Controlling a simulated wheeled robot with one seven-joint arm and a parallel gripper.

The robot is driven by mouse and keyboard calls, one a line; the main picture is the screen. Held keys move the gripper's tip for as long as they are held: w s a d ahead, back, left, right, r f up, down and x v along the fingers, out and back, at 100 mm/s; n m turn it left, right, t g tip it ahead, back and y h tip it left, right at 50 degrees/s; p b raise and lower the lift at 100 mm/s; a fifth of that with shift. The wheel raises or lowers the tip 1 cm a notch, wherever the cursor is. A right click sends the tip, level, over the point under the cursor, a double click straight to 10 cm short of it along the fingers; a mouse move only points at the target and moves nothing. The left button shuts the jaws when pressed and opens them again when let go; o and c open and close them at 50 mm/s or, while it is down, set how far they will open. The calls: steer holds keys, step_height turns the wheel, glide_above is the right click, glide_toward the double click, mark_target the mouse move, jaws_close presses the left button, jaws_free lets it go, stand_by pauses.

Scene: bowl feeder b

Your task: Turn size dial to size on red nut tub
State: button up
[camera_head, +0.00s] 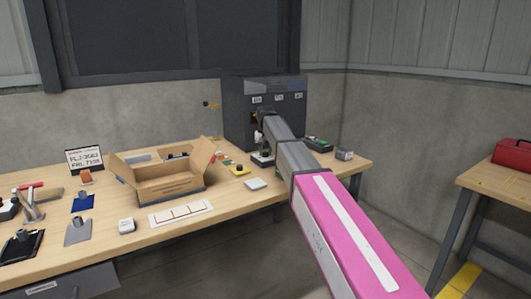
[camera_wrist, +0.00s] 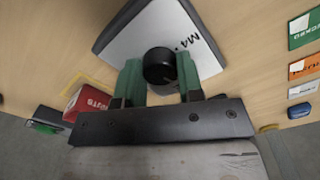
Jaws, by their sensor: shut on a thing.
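The size dial shows in the wrist view as a round black knob (camera_wrist: 160,61) on a pale grey panel (camera_wrist: 128,30). The marking "M4" is printed beside the knob; other marks are hidden or too small to read. My gripper (camera_wrist: 158,78) has its green fingers on both sides of the knob and is shut on it. A red tub (camera_wrist: 88,102) with a white label lies left of the gripper in the wrist view, partly cut by the gripper's mount. Its lettering is tilted and I cannot read the size. In the head view my arm hides most of the dial area.
Green (camera_wrist: 304,30) and orange (camera_wrist: 303,68) cards lie on the bench at the right of the wrist view. In the head view, a dark grey machine (camera_head: 236,115) stands behind my arm. An open cardboard box (camera_head: 165,183) and several small items cover the bench's left.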

mark_target(265, 152)
steer(key=shift+m, duration=1.3)
steer(key=o, duration=0.9)
step_height(265, 152, up, 11)
steer(key=shift+f, duration=0.1)
steer(key=shift+s, duration=0.1)
